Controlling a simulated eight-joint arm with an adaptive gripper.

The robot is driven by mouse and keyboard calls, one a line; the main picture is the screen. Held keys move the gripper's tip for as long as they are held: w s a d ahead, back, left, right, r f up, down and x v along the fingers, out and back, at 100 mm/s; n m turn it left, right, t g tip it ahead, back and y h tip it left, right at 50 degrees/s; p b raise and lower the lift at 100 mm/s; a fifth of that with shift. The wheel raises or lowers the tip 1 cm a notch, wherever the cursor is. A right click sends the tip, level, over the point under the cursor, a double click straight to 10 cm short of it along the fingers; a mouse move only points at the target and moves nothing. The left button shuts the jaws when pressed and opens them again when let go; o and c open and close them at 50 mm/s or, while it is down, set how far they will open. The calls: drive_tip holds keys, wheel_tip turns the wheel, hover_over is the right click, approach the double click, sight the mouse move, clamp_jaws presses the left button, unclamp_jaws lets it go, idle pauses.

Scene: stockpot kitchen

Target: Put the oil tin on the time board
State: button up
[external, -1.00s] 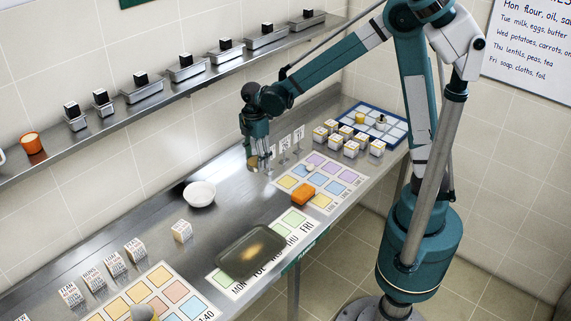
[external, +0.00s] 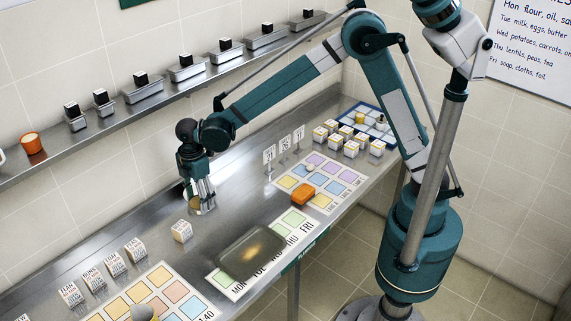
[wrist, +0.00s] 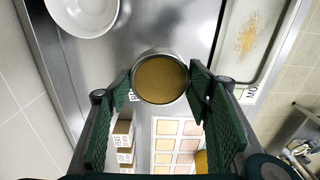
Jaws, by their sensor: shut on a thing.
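A round tin with a golden-brown top (wrist: 160,80) sits between the jaws of my gripper (wrist: 164,88) in the wrist view; I take it to be the oil tin. My gripper (external: 201,206) is shut on it and holds it over the counter in the external view, where the fingers largely hide it. A board with coloured squares and time-like print (external: 171,290) lies at the lower left, apart from the gripper; its pale squares show below the tin in the wrist view (wrist: 178,143).
A dark tray (external: 250,252) lies on a day-labelled strip (external: 296,222). Several lettered blocks (external: 136,249) line the counter's wall side. A white bowl (wrist: 84,10) is close to the gripper. A shelf (external: 160,97) runs above.

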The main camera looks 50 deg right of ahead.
drive_tip(key=s+a+f, duration=0.1)
drive_tip(key=s+a, duration=0.3)
drive_tip(key=a, duration=0.5)
drive_tip(key=s+a+f+n, duration=0.1)
drive_tip(key=s+a, duration=0.4)
drive_tip(key=a, duration=0.5)
drive_tip(key=s+a+f, duration=0.1)
drive_tip(key=s+a, duration=0.3)
drive_tip(key=a, duration=0.6)
drive_tip(key=shift+s+a+f, duration=0.15)
drive_tip(key=shift+s+a, duration=0.1)
drive_tip(key=shift+f, duration=3.15)
drive_tip(key=shift+f, duration=0.1)
drive_tip(key=shift+f, duration=1.75)
drive_tip(key=shift+f, duration=0.15)
drive_tip(key=o, duration=1)
